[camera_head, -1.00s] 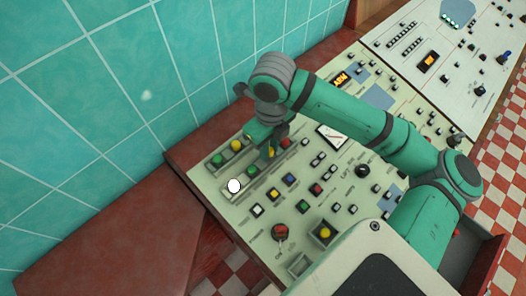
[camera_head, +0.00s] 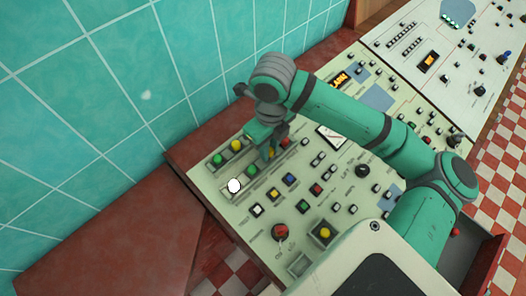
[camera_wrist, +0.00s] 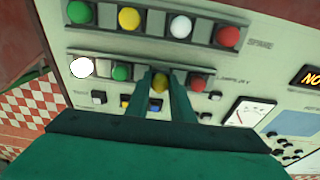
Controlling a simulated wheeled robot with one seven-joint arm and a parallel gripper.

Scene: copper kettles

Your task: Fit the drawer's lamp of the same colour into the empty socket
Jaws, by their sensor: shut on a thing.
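My gripper (camera_wrist: 160,76) is shut on a dull yellow lamp (camera_wrist: 160,84), with one finger on each side of it. The lamp is in line with the lower lamp row, between a green lamp (camera_wrist: 122,71) and a red lamp (camera_wrist: 197,83). I cannot tell whether it is seated or slightly raised. A glowing white lamp (camera_wrist: 81,68) is at the row's left end. In the head view my gripper (camera_head: 268,155) points down at this row, and the arm partly covers it. The fingers hide any socket under the held lamp.
A parallel strip holds a green lamp (camera_wrist: 80,12), a yellow lamp (camera_wrist: 129,18), a white lamp (camera_wrist: 180,26) and a red lamp (camera_wrist: 229,37). A yellow lamp (camera_head: 325,232) sits in a square recess near the front. An open red drawer (camera_head: 486,262) is at lower right; its inside is mostly hidden.

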